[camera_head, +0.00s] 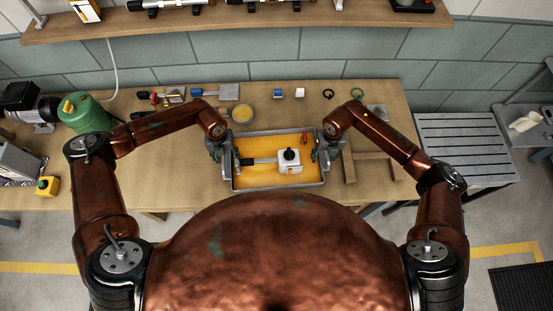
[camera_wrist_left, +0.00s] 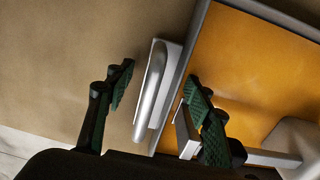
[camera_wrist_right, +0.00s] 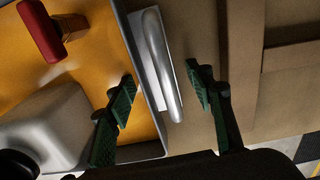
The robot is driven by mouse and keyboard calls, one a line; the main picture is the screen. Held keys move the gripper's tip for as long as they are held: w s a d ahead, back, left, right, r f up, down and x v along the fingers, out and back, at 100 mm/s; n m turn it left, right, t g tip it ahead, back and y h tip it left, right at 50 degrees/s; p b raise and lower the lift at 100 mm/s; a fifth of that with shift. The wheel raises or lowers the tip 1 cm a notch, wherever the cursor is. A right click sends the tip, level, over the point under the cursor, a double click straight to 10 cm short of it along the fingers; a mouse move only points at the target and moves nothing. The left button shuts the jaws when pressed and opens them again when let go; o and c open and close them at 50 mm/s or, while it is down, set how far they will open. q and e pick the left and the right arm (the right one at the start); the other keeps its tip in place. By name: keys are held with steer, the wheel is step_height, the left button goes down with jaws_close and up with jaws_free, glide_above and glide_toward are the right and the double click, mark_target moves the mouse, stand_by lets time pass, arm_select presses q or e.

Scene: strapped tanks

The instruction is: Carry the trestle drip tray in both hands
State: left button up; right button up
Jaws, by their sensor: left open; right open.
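The drip tray (camera_head: 280,187) is a grey-rimmed tray with an orange-yellow inside, on the table in front of me. In the head view, my left gripper (camera_head: 222,152) and right gripper (camera_head: 326,152) are at the tray's two ends.
The wooden table (camera_head: 400,100) carries a wooden frame (camera_head: 371,157) right of the tray. A green canister (camera_head: 84,112) is at the left. A slatted grey bench (camera_head: 465,145) stands at the right.

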arm_select(q)
steer(key=shift+c, duration=0.7)
arm_select(e)
steer(key=shift+c, duration=0.7)
arm_select(q)
jaws_close()
arm_select(e)
jaws_close()
